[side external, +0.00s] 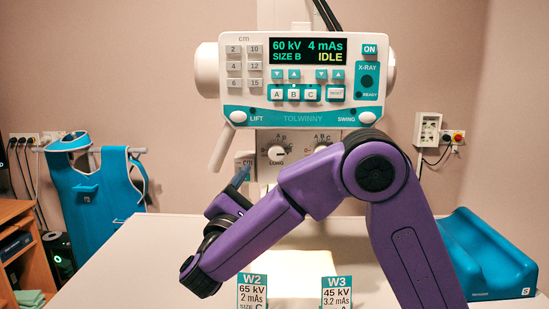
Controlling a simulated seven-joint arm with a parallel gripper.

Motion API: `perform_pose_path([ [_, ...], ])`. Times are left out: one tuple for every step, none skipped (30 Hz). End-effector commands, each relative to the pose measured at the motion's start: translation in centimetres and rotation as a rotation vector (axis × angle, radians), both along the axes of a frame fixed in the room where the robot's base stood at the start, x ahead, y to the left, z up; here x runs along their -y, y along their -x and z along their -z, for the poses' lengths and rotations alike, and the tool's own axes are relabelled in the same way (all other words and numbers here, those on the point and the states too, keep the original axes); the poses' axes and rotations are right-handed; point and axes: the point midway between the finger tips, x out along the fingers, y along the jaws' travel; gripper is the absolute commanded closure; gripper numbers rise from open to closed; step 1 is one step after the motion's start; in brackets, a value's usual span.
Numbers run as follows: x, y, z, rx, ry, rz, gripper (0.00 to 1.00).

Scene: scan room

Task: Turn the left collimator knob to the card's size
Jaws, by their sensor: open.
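The left collimator knob (276,153), labelled LONG, is a light dial with letter marks around it, below the x-ray head; its exact setting is too small to read. The right collimator knob (321,146) is partly hidden by my arm. My gripper (241,175) is left of and slightly below the left knob, apart from it in the picture, and open; its fingers point up and right. Card W2 (252,291) reads 65 kV, 2 mAs, SIZE C. Card W3 (336,292) reads 45 kV, 3.2 mAs; its size line is cut off, with an A showing.
The control panel (308,75) display reads 60 kV, 4 mAs, SIZE B, IDLE. A handle (222,148) hangs at the head's lower left. A pale table (150,260) spans the front, with a lit patch behind the cards. A blue cushion (485,255) lies right; an apron (95,190) hangs left.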

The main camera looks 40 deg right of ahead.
Motion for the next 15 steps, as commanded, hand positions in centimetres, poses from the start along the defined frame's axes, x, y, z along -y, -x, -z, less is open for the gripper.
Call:
perform_pose_path([
  [1.0,-0.4,-0.3,0.001,-0.002,0.005,0.37],
  [1.5,-0.6,-0.5,0.001,-0.001,0.005,0.37],
  [2.2,-0.9,-0.7,0.0,-0.002,0.004,0.37],
  [2.6,-1.2,-0.8,0.0,-0.002,0.004,0.37],
  [3.1,-1.4,-1.0,0.002,-0.002,0.004,0.37],
  [3.8,-1.8,-1.2,0.0,-0.002,0.005,0.37],
  [4.3,-2.0,-1.4,0.001,-0.002,0.005,0.37],
  [4.7,-2.2,-1.5,0.001,0.0,0.004,0.37],
  [5.3,-2.5,-1.7,0.0,-0.002,0.004,0.37],
  [5.8,-2.7,-1.9,0.001,-0.001,0.005,0.37],
  [6.2,-3.0,-2.0,0.0,-0.002,0.004,0.37],
  [6.8,-3.2,-2.2,0.0,-0.001,0.004,0.37],
  [7.2,-3.4,-2.3,0.0,-0.001,0.004,0.37],
  [7.5,-3.6,-2.4,0.001,-0.001,0.003,0.37],
  [7.9,-3.8,-2.6,0.001,-0.002,0.002,0.37],
])
